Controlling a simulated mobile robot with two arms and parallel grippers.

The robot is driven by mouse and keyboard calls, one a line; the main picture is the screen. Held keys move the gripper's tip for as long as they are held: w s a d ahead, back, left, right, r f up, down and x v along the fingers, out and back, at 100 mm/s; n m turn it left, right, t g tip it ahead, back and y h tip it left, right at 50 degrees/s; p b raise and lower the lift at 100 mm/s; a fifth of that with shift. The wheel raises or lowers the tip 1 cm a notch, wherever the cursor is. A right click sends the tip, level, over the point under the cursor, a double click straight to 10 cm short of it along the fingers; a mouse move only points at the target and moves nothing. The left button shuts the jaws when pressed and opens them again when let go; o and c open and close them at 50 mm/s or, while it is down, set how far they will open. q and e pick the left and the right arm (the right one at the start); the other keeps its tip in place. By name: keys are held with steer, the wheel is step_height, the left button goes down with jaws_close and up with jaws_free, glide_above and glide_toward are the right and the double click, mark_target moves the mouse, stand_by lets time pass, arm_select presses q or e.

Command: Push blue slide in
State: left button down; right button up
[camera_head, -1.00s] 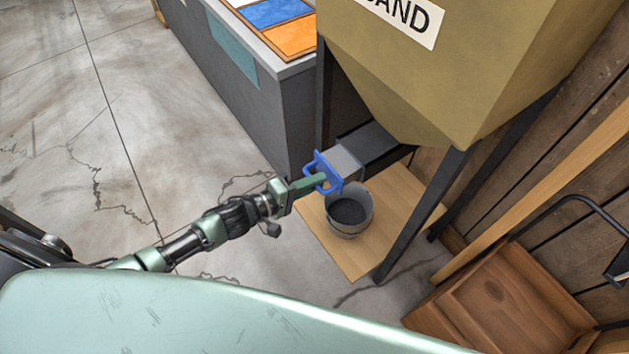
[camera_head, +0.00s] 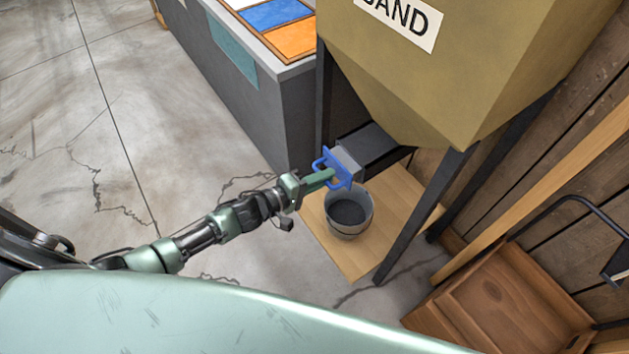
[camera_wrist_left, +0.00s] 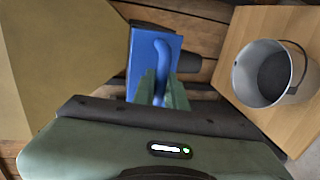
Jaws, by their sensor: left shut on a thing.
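The blue slide (camera_head: 346,167) has a flat plate and a looped handle, and sits at the end of the grey chute (camera_head: 373,144) under the sand hopper (camera_head: 440,80). A grey piece of the slide shows between the plate and the chute. My left gripper (camera_head: 328,176) is shut on the handle. In the left wrist view the gripper (camera_wrist_left: 163,88) has its green fingers around the blue handle, in front of the blue plate (camera_wrist_left: 143,52). The fingers hide part of the handle. My right gripper is not in view.
A metal bucket (camera_head: 349,226) with dark contents stands below the slide on a wooden board (camera_head: 395,215). Dark hopper legs (camera_head: 420,215) stand close by. A grey counter (camera_head: 240,75) is at the back, and a wooden crate (camera_head: 515,300) is at the lower right. The floor at left is clear.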

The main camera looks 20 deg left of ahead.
mark_target(337, 170)
arm_select(q)
steer(key=x, duration=0.2)
steer(key=r+x, duration=0.1)
steer(key=x, duration=0.1)
steer(key=shift+w+d, duration=0.1)
steer(key=shift+w, duration=0.15)
steer(key=shift+s, duration=0.1)
steer(key=c, duration=1.7)
jaws_free()
steer(key=shift+o, duration=1.2)
steer(key=shift+d, duration=0.1)
steer(key=v, duration=0.7)
steer(key=shift+s+a, duration=0.2)
steer(key=shift+a, duration=0.05)
